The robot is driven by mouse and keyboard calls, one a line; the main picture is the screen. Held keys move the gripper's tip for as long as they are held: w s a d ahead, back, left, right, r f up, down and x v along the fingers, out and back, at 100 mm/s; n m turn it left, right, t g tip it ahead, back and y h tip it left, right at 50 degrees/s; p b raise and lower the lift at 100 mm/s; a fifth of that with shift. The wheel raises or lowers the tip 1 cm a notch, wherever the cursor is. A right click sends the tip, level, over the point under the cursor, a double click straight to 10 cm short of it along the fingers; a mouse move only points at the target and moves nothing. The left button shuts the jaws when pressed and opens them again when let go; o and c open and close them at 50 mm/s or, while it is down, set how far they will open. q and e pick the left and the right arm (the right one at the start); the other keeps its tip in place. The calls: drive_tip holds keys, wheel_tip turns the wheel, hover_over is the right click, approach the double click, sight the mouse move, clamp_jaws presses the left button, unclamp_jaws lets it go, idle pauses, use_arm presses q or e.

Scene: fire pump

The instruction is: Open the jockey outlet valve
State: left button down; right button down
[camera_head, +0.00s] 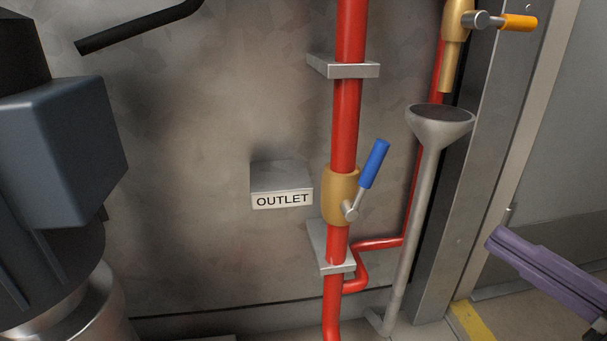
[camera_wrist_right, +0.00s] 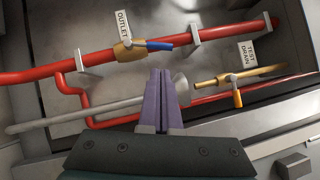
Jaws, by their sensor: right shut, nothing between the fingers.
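The outlet valve has a brass body (camera_head: 340,190) on the vertical red pipe, beside a sign reading OUTLET (camera_head: 282,199). Its blue lever (camera_head: 374,164) tilts up and to the right, at a slant to the pipe. In the right wrist view the valve body (camera_wrist_right: 129,50) and blue lever (camera_wrist_right: 158,45) show beyond and left of the fingers. My right gripper (camera_head: 492,238) is purple, shut and empty, at the lower right, well apart from the lever. It points upward in its wrist view (camera_wrist_right: 161,72). My left gripper is not in view.
A grey funnel (camera_head: 440,122) on a slanting drainpipe stands between the valve and my right gripper. A brass test drain valve with an orange lever (camera_head: 518,22) is at the upper right. A metal post (camera_head: 470,170) and a dark blue-grey motor (camera_head: 70,140) flank the pipes.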

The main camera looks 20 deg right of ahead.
drive_tip(key=b, duration=0.4)
approach(365, 178)
drive_tip(key=w+r, duration=0.2)
drive_tip(key=w, duration=0.2)
drive_tip(key=shift+b+x, duration=0.45)
drive_tip(key=shift+x, duration=0.6)
drive_tip(key=shift+s+r, duration=0.1)
drive_tip(key=shift+r, duration=0.1)
drive_tip(key=p, duration=0.2)
drive_tip(key=a+n+g+p, duration=0.1)
drive_tip(key=p, duration=0.2)
drive_tip(key=a+r+n+p, duration=0.1)
drive_tip(key=p, duration=0.1)
drive_tip(key=shift+w+a+g, duration=0.1)
drive_tip(key=shift+w+g, duration=0.2)
drive_tip(key=shift+p, duration=0.3)
